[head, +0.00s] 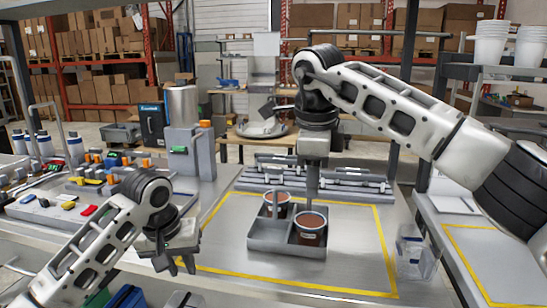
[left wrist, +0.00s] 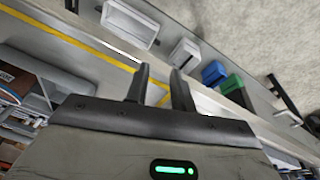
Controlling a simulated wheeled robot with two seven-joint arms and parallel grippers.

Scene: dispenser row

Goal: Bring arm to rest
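My left gripper (head: 178,266) hangs low at the front left, over the table's front edge. Its two fingers stand apart with nothing between them; they also show open in the left wrist view (left wrist: 160,82). My right arm reaches in from the right, and its gripper (head: 312,198) points straight down at the tray. Its fingers are seen edge-on, so their gap is hidden. A grey divided tray (head: 262,243) holds two cups with brown contents, a front cup (head: 310,232) and a back cup (head: 283,198). The right fingertips are close behind the front cup; contact cannot be told.
A yellow-outlined mat area surrounds the tray. Grey rails (head: 320,178) lie behind it. A dispenser (head: 188,140) stands at the back left. A clear container (head: 413,258) is on the right. Small parts fill the left bench. White cups (head: 491,45) stand on the right shelf.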

